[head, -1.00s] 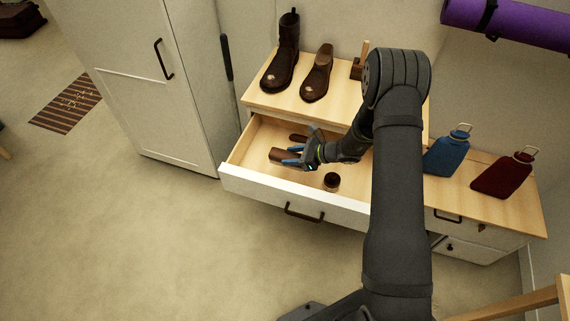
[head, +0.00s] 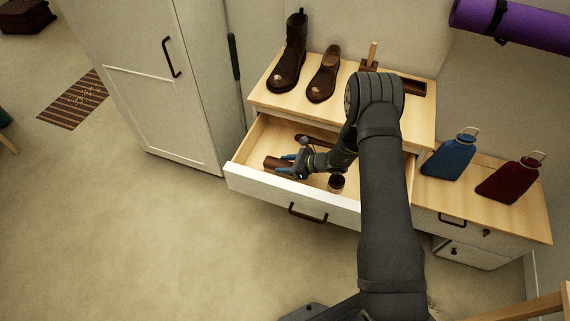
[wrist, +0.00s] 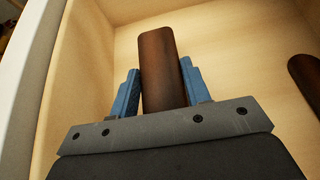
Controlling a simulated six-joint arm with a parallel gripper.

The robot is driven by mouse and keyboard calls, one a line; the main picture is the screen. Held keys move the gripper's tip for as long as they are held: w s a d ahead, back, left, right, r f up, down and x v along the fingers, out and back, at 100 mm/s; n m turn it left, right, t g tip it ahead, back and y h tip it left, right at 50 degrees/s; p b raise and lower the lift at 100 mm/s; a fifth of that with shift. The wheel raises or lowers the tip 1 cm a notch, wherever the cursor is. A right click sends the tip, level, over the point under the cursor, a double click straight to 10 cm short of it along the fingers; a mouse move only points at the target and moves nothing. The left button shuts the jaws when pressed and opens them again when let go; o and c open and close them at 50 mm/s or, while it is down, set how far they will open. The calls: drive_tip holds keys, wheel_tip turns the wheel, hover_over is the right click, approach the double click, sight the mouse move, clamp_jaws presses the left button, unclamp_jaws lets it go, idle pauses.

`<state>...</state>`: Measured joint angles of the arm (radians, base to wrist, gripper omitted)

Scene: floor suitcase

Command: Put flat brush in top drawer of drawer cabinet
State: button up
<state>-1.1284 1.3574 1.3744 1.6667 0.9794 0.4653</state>
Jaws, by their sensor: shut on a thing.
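The flat brush (head: 272,163), a brown block with rounded edges, is inside the open top drawer (head: 290,201) near its left end. My gripper (head: 284,164) is down in the drawer and shut on the brush. In the wrist view the brush (wrist: 162,50) stands out between the two blue fingers of my gripper (wrist: 160,78), one on each side. Its near end is hidden by the gripper. I cannot tell whether the brush touches the drawer floor. The drawer cabinet (head: 262,96) has its top drawer pulled well out.
A dark brown long item (head: 310,140) and a small round tin (head: 336,184) also lie in the drawer.

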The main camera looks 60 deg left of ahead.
drive_tip(key=shift+f, duration=0.15)
drive_tip(key=o, duration=1)
drive_tip(key=shift+o, duration=0.2)
drive_tip(key=v, duration=1.2)
drive_tip(key=x, duration=1.2)
drive_tip(key=shift+r, duration=1.65)
